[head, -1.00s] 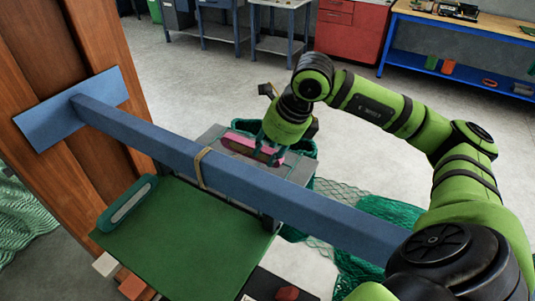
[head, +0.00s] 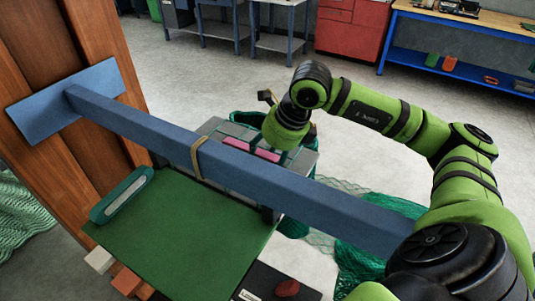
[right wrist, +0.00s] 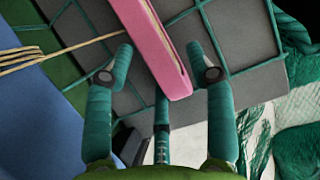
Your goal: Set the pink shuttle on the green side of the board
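The pink shuttle (head: 238,144) is on the grey, cord-crossed side (head: 302,165) of the board, beyond the blue beam. The beam and my fingers hide parts of it. The green side (head: 185,228) of the board lies nearer, on this side of the beam. My right gripper (head: 266,152) is over the shuttle from above. In the right wrist view, its teal fingers (right wrist: 160,60) are spread, with the pink shuttle (right wrist: 152,42) between them and a gap at the left finger. My left gripper is not in view.
The blue beam (head: 300,193), with a tan cord around it, crosses above the board from the wooden post (head: 95,70). A teal shuttle (head: 122,195) lies at the green side's left edge. Green netting (head: 365,240) lies at the right. The middle of the green side is clear.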

